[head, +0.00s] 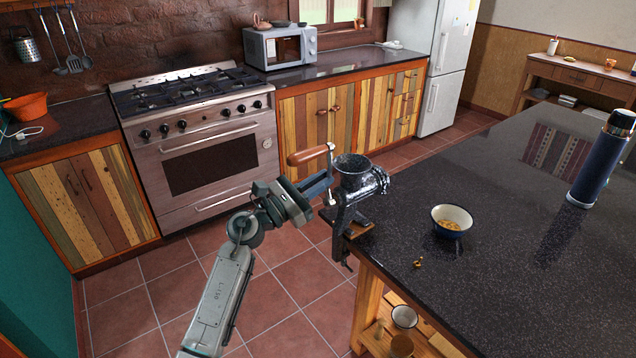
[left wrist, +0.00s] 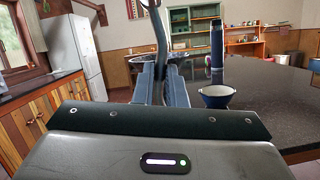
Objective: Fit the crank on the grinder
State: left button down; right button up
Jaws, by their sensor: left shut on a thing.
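The dark metal grinder (head: 352,186) is clamped on the near left corner of the black counter, its round hopper on top. The crank has a wooden handle (head: 305,156) and a grey metal arm (head: 330,160). My left gripper (head: 326,184) is shut on the crank's metal arm, just left of the grinder, with the handle above pointing left. In the left wrist view the crank arm (left wrist: 158,32) rises upright between my fingers (left wrist: 163,84), which hide its lower part. The hopper rim shows behind it. I cannot tell whether the crank touches the grinder's shaft. My right gripper is out of view.
A blue-and-white bowl (head: 451,220) with yellowish contents stands on the counter (head: 500,270) right of the grinder. Small crumbs (head: 418,262) lie near it. A dark blue bottle (head: 603,160) stands farther right. A stove (head: 205,140) is behind, with open floor between.

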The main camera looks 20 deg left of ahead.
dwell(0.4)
pick_arm(q)
jog(key=shift+w, duration=0.1)
dwell(0.4)
jog(key=shift+w+d+b, duration=0.1)
jog(key=shift+d+b, duration=0.05)
jog(key=shift+b, duration=0.15)
jog(key=shift+b, duration=0.35)
dwell(0.7)
dwell(0.4)
jog(key=c, duration=1.4)
grip_release()
jog(key=shift+c, duration=0.4)
